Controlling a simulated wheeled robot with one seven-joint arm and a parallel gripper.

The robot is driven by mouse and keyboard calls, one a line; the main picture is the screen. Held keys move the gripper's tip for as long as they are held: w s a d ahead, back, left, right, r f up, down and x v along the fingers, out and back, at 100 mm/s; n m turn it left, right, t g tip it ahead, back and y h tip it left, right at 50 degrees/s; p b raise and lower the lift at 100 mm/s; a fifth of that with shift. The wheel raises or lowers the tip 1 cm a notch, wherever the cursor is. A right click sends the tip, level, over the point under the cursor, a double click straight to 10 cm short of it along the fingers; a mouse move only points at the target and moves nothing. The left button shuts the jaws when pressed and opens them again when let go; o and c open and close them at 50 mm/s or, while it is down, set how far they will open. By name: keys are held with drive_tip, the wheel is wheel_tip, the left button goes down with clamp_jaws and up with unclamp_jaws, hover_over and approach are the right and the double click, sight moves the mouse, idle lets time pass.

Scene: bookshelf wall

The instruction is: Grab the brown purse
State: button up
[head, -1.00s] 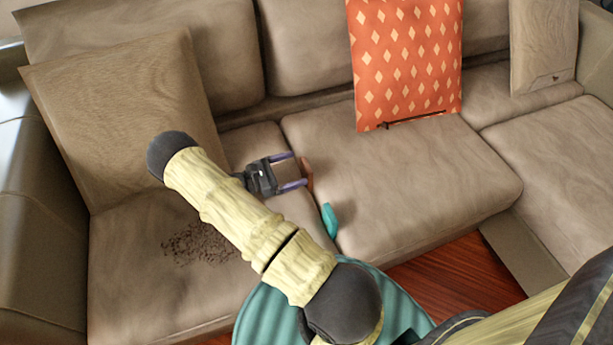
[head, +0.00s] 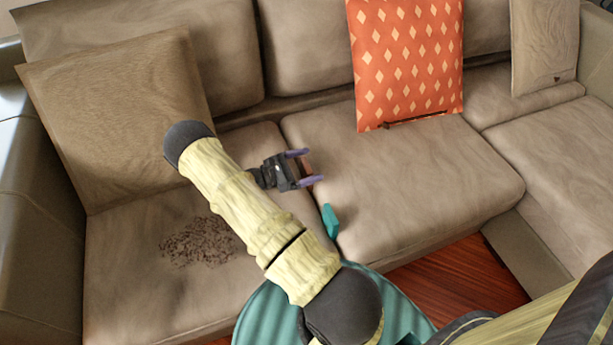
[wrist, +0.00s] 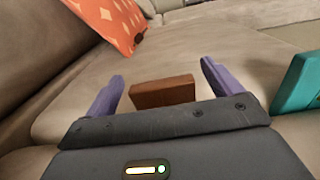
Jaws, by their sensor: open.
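The brown purse (wrist: 163,92) shows in the wrist view as a small reddish-brown block on the sofa seat, between my two purple fingers and just ahead of the palm. In the head view, only a small brown part of the purse (head: 306,167) shows between the fingers. My gripper (head: 314,166) is open over the seat, left of the picture's middle. In the wrist view, my gripper (wrist: 162,72) has a finger on each side of the purse, with visible gaps. I cannot tell whether the fingers reach down to its level.
A teal object (head: 330,221) lies on the seat close to the gripper, at the right in the wrist view (wrist: 300,82). An orange diamond-patterned pillow (head: 405,65) leans on the backrest. A large brown pillow (head: 120,115) stands at left. The middle seat cushion (head: 420,185) is mostly clear.

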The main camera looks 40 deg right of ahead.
drive_tip(key=c, duration=1.4)
wheel_tip(320, 180, up, 10)
drive_tip(key=p, duration=0.3)
